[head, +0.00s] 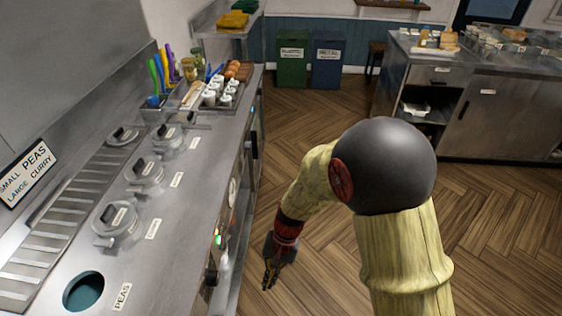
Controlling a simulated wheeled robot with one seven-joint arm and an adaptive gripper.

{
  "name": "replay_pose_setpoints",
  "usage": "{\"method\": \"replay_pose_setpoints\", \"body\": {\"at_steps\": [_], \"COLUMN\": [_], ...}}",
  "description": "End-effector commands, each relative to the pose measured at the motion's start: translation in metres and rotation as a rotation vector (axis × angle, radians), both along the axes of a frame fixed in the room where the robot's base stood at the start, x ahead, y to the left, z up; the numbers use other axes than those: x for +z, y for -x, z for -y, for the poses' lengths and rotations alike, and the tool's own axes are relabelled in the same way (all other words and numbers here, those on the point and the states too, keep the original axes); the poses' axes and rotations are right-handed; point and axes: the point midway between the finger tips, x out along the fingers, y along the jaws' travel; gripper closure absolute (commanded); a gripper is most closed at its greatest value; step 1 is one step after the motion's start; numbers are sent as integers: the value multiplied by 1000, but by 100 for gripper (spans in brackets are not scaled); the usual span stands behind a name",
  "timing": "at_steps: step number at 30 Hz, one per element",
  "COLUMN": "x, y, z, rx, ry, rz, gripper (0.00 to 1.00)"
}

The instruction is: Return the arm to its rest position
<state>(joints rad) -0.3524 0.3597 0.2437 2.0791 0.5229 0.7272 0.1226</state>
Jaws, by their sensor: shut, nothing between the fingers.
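My gripper (269,279) hangs at the end of my bent arm in the head view, pointing down over the wooden floor. It is to the right of the steel range (180,225) and apart from it. Its dark fingers are shut with nothing between them. My arm's pale yellow links and large dark elbow fill the right middle of the picture. Part of the floor is hidden behind the arm.
The range has lidded pots (118,222), an open round well (84,291) and a utensil tray. Green (292,66) and blue (327,62) bins stand at the back. A steel counter (490,110) is at back right. The floor (300,130) between is clear.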

Motion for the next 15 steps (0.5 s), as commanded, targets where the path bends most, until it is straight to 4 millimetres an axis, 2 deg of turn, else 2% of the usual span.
{"method": "replay_pose_setpoints", "body": {"at_steps": [1, 6, 15], "x": [22, 81, 166], "y": [1, 12, 39], "z": [12, 53, 125], "rx": [37, 159, 291], "ry": [-2, 12, 88], "rz": [32, 126, 308], "gripper": [100, 100, 100]}}
